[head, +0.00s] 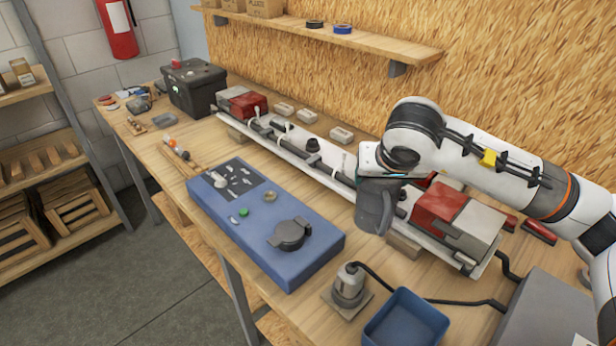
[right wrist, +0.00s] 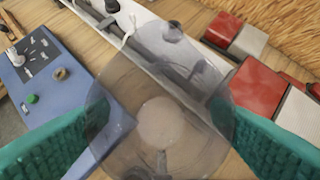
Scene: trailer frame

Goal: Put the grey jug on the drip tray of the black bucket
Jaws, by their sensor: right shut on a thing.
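The grey jug (head: 374,208) hangs from my right gripper (head: 384,180), above the bench in front of the light bar. In the right wrist view the jug (right wrist: 160,95) looks smoky and see-through, and my right gripper's green pads (right wrist: 165,140) press on it from both sides. A dark round piece with a flat side part (head: 290,234) sits on the near right end of the blue mat (head: 315,258), left of and apart from the jug. I cannot tell for sure whether it is the black bucket with its drip tray. My left gripper is not in view.
A long white light bar (head: 325,178) with red and white lamps (head: 440,208) runs along the bench. A small grey device (head: 348,285) with a black cable and a blue bin (head: 405,320) stand at the front. A black toolbox (head: 195,90) is at the far end.

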